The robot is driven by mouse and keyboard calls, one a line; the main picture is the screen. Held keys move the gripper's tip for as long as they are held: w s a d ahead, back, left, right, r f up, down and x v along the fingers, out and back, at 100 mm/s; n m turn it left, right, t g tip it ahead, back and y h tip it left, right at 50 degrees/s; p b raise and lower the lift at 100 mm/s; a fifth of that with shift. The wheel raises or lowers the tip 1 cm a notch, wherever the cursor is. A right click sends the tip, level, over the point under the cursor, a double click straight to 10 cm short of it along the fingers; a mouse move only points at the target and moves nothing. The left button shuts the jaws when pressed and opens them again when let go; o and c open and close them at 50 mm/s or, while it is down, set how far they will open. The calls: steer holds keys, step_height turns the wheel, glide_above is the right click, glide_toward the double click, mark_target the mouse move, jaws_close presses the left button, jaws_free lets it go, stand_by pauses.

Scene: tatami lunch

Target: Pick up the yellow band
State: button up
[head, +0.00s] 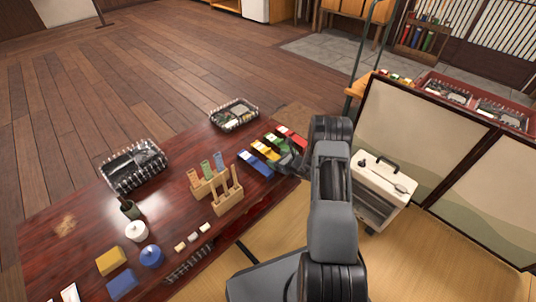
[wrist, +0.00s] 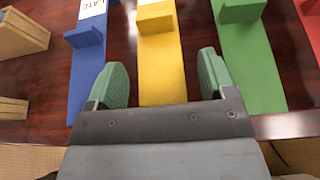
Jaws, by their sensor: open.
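The yellow band (wrist: 162,70) lies flat on the dark red table, centred in the wrist view, with a raised yellow block near its far end. My gripper (wrist: 160,80) is open, its two green-padded fingers on either side of the band, with the band running between them. Whether the fingers touch the table I cannot tell. In the head view the yellow band (head: 262,153) lies between the blue and green ones, and my arm hides most of the gripper.
A blue band (wrist: 88,65) lies left of the yellow one and a green band (wrist: 250,65) right of it. A red band (head: 292,136) lies beyond. Wooden racks (head: 228,197) stand nearby on the table (head: 190,150). A folding screen (head: 430,130) is to the right.

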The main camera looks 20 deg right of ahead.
steer(key=shift+c, duration=0.3)
steer(key=c, duration=0.9)
